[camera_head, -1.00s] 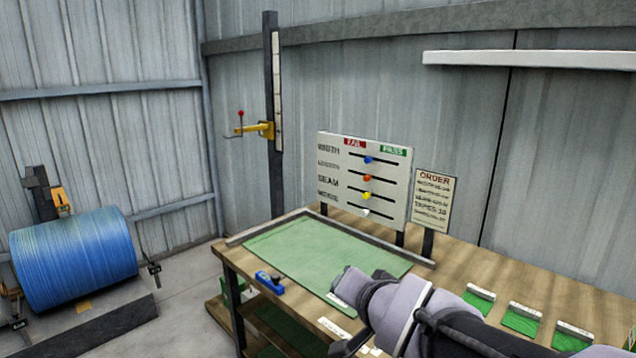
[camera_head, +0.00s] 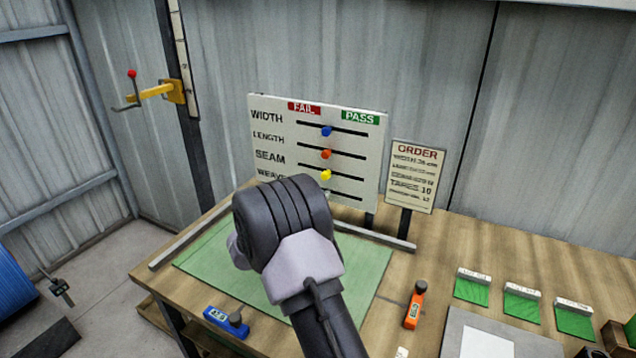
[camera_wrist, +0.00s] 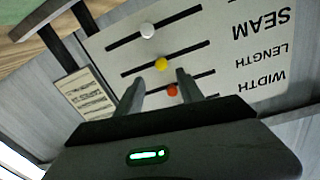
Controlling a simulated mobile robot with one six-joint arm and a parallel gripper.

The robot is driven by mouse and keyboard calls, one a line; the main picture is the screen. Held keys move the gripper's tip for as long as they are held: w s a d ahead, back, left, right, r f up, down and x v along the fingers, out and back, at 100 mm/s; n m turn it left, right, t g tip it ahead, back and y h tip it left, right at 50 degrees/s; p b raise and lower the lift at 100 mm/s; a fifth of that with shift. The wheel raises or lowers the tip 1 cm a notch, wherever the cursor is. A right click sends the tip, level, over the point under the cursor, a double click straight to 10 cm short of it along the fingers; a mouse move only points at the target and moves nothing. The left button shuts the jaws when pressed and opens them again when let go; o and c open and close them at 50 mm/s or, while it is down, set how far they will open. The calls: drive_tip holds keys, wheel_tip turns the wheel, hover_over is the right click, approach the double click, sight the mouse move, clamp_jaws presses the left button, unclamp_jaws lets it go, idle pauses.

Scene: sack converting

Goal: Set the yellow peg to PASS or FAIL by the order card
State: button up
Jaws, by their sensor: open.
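The white board (camera_head: 285,135) has a red FAIL label at upper left, a green PASS label at upper right, and rows WIDTH, LENGTH, SEAM and WEAVE. The yellow peg (camera_head: 325,175) is near the middle of its slot, in the SEAM row. The order card (camera_head: 413,178) stands right of the board; most of its lines are too small to read surely. In the upside-down wrist view, my open gripper (camera_wrist: 160,77) points at the board, with the yellow peg (camera_wrist: 162,64) between its fingertips in the picture. Contact cannot be told. My arm hides the gripper in the head view.
The blue peg (camera_head: 326,131) and orange-red peg (camera_head: 325,154) sit in rows above; the white peg (camera_wrist: 147,30) is in the row below. A green mat (camera_head: 365,265), blue tool (camera_head: 226,321), orange tool (camera_head: 415,304) and green samples (camera_head: 522,303) lie on the bench.

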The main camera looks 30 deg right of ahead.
sight(324, 177)
drive_tip(key=b+x, duration=0.1)
drive_tip(key=x, duration=0.6)
drive_tip(key=shift+w+d, duration=0.2)
drive_tip(key=shift+r, duration=0.1)
clamp_jaws()
idle(0.9)
